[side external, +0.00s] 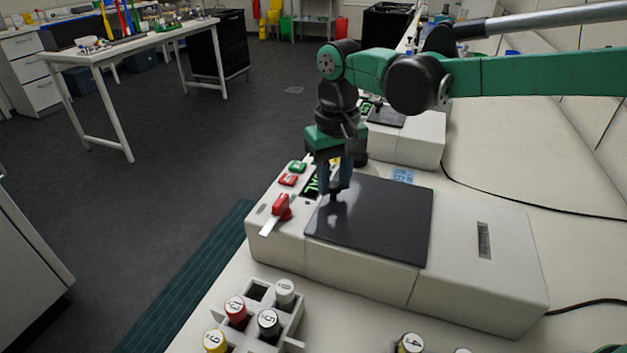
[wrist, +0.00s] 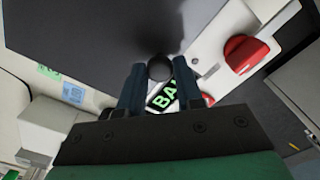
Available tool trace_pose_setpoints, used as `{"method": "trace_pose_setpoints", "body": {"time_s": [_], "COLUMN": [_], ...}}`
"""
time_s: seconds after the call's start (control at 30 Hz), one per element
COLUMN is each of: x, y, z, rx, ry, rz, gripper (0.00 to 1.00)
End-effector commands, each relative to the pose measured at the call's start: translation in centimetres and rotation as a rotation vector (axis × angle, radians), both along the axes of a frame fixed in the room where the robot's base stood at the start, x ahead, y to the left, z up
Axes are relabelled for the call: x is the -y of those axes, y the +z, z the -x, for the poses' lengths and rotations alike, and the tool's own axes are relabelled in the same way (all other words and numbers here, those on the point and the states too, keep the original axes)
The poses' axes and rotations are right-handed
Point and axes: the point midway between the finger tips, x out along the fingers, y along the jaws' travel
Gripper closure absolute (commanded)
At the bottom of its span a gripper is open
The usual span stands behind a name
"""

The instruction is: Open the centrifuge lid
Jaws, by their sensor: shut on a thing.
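The centrifuge (side external: 470,262) is a white box on the bench. Its dark grey lid (side external: 378,225) lies flat and looks closed; it fills the upper left of the wrist view (wrist: 75,35). A small round black knob (wrist: 160,67) is at the lid's edge on the control-panel side. My gripper (side external: 335,192) points down over that edge, its blue fingers shut on the knob, one on each side in the wrist view (wrist: 157,75). A red knob (side external: 281,207) is on the front panel and also shows in the wrist view (wrist: 244,54). The green-lit display (side external: 311,187) is partly hidden by my gripper.
A rack (side external: 262,310) with several numbered, coloured-cap tubes stands in front of the centrifuge. Another white machine (side external: 425,140) with a dark lid stands behind it. Red (side external: 288,180) and green (side external: 298,167) buttons sit on the panel. The bench to the right is mostly clear.

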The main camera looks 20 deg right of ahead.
Motion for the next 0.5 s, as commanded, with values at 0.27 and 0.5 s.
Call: {"method": "trace_pose_setpoints", "body": {"time_s": [0.27, 0.5], "x": [2.3, 6.4], "y": [0.1, 0.0], "z": [2.2, 6.3], "rx": [0.002, 0.001], "ry": [-0.004, -0.006], "rz": [0.002, 0.001], "gripper": [1.0, 1.0]}}
